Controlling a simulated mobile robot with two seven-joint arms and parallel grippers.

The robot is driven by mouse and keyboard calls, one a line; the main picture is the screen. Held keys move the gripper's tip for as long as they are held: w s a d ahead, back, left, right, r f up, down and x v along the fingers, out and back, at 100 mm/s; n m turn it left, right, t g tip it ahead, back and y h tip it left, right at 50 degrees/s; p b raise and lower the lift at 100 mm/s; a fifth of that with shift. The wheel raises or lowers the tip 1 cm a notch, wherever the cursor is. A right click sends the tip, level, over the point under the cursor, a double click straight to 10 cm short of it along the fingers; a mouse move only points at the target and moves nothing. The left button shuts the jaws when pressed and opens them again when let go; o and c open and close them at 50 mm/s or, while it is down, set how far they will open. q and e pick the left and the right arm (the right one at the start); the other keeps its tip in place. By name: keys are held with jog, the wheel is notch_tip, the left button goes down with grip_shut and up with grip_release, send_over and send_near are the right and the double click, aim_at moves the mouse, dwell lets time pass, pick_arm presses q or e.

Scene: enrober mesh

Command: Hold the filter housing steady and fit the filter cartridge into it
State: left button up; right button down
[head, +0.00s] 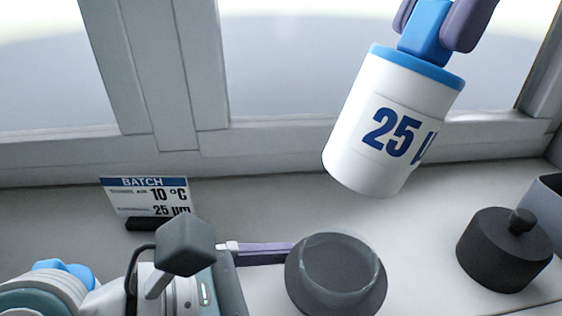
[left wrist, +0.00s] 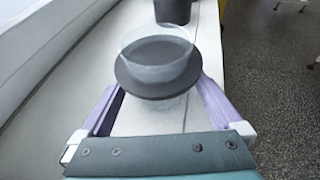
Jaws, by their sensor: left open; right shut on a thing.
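The filter cartridge (head: 385,125) is a white cylinder with a blue top and "25 µ" printed in blue. My right gripper (head: 432,28) is shut on the blue grip on its top and holds it tilted, up in the air. The filter housing (head: 300,285) is a dark grey round base with a clear bowl, standing on the sill below the cartridge and apart from it. My left gripper (head: 275,252) is open at the housing's left. In the left wrist view, its two purple fingers (left wrist: 160,85) lie either side of the housing (left wrist: 155,82); contact is unclear.
A batch card (head: 147,197) reading "10 °C, 25 µm" stands at the back left. A black round lid with a knob (head: 503,255) sits to the right, near a grey bin (head: 548,205) at the edge. Window frames rise behind the sill. The sill between housing and lid is clear.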

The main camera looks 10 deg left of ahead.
pick_arm(q)
jog(key=shift+x, duration=1)
jog(key=shift+c, duration=0.2)
jog(key=c, duration=1.2)
